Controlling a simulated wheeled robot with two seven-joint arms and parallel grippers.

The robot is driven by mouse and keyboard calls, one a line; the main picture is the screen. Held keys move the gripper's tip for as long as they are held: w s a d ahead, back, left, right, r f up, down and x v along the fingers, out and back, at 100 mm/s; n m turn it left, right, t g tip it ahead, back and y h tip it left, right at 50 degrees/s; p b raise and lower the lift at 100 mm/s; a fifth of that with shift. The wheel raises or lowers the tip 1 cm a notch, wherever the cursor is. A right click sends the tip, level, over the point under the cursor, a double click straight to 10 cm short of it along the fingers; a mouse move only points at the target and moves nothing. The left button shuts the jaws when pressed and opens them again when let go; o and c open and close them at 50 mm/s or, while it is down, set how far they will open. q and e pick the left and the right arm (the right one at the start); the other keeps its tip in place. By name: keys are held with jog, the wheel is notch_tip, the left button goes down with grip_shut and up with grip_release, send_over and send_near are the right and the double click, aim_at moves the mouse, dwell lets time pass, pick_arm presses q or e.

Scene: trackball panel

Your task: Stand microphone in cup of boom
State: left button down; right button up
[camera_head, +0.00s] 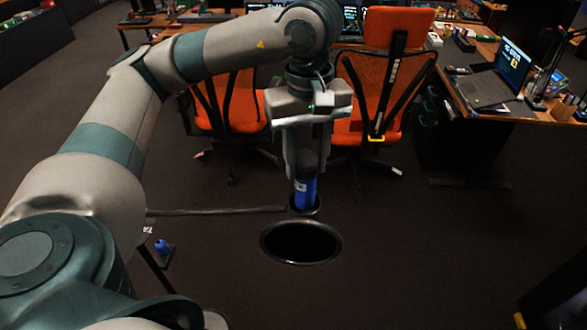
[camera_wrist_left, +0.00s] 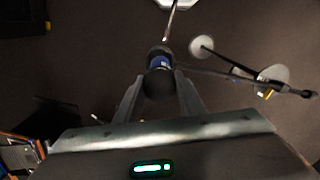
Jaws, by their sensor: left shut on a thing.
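The microphone (camera_head: 306,192) has a blue body and a dark head, and hangs roughly upright below my left gripper (camera_head: 307,168). My left gripper is shut on its upper part. The lower end of the microphone is at the small dark cup (camera_head: 304,209) on the end of the boom (camera_head: 220,211). The cup's rim overlaps the microphone's foot; I cannot tell how deep it sits. In the left wrist view the microphone (camera_wrist_left: 160,63) shows beyond the fingertips (camera_wrist_left: 160,92), its dark head nearest. My right gripper is not in view.
A wide dark ring or bowl (camera_head: 301,243) is just in front of the cup. A small blue object (camera_head: 162,250) stands low at the left. Orange chairs (camera_head: 384,95) are behind my gripper. A desk with a laptop (camera_head: 489,80) is at the right.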

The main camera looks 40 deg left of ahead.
pick_arm(q)
jog(key=shift+a, duration=0.15)
jog(key=shift+d, duration=0.25)
jog(key=shift+f, duration=0.1)
jog(key=f, duration=0.1)
jog(key=f+b, duration=0.1)
jog(key=f, duration=0.1)
jog(key=shift+a, duration=0.2)
jog(key=shift+f, duration=0.3)
jog(key=shift+d+f, duration=0.1)
jog(key=shift+d, duration=0.1)
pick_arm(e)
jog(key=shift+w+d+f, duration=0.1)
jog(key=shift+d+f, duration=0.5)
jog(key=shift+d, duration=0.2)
pick_arm(q)
jog(key=shift+a+f, duration=0.1)
jog(key=shift+a, duration=0.05)
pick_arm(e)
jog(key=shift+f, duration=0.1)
